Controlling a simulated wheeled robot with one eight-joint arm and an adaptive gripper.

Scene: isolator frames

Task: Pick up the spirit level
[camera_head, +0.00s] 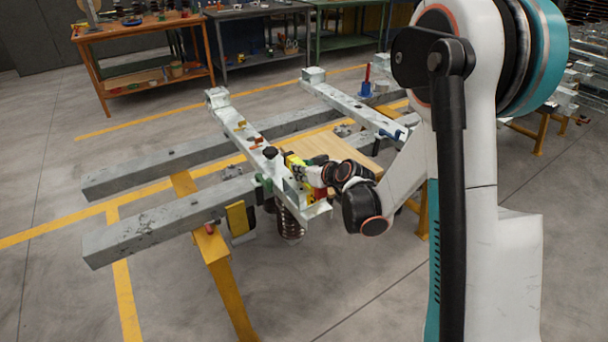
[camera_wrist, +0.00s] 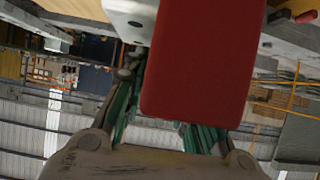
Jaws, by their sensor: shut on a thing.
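The spirit level (camera_head: 295,164) shows in the head view as a small yellow piece by the white frame's near end, partly hidden by my gripper and the parts around it. My gripper (camera_head: 318,176) is at that end of the frame. In the wrist view, a large red block face (camera_wrist: 203,60), which looks like the level's end, fills the space between my green-padded fingers (camera_wrist: 160,118). My gripper is shut on it. Whether the level touches the frame cannot be told.
The white frame (camera_head: 232,122) lies across two grey beams (camera_head: 150,224) on yellow trestles (camera_head: 226,285). A second white frame (camera_head: 345,104) lies behind, with a blue-and-red item (camera_head: 366,84) near it. A wooden board (camera_head: 325,146) lies between them. Workbenches (camera_head: 140,40) stand at the back.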

